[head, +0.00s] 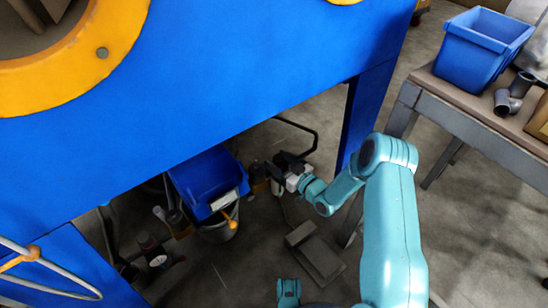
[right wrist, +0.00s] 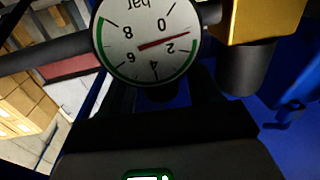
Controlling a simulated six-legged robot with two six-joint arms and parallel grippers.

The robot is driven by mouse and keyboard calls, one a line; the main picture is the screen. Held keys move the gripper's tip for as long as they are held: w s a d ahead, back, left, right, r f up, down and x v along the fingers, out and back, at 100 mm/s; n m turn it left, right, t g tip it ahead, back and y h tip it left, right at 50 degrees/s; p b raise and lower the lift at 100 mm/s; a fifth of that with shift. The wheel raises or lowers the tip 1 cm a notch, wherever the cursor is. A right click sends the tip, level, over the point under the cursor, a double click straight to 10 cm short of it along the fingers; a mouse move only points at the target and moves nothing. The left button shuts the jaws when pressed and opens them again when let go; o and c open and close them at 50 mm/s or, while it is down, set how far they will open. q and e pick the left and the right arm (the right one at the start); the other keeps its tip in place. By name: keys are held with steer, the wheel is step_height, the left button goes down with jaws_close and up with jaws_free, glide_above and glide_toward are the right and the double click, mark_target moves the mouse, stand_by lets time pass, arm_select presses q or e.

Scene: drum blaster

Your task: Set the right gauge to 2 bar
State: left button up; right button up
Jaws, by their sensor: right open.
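The right gauge (right wrist: 150,62) fills the top of the right wrist view, a round white dial seen upside down and cut by the picture's upper edge. Its red needle lies between the 0 and 2 marks, closer to 2. To its right is a yellow block (right wrist: 265,20) with a dark round knob (right wrist: 247,68) below it. My right gripper (head: 283,170) is open and reaches under the blue machine; in the right wrist view its dark body lies below the dial. I cannot tell whether it touches anything. My left gripper is not in view.
The blue machine panel (head: 240,60) overhangs my right arm, with a blue leg (head: 368,110) close by. A blue bin (head: 205,180) and a grey bucket (head: 218,232) are left of the gripper. A table (head: 460,105) with a blue crate (head: 480,48) stands at the right.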

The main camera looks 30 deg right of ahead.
steer(key=shift+w+r, duration=0.15)
steer(key=shift+r, duration=0.05)
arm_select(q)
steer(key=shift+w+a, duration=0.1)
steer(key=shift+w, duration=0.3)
arm_select(e)
steer(key=shift+w+f, duration=0.1)
steer(key=c, duration=0.9)
steer(key=shift+a+m+h+p, duration=0.15)
steer(key=shift+m+h+p, duration=0.15)
steer(key=shift+m+h, duration=0.5)
steer(key=shift+c, duration=0.2)
steer(key=m+h, duration=0.1)
steer(key=h, duration=0.2)
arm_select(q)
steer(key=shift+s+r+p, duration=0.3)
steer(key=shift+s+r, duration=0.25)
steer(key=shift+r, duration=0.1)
arm_select(e)
steer(key=shift+m+g+h, duration=0.3)
steer(key=shift+m+h, duration=1.2)
steer(key=shift+h, duration=0.6)
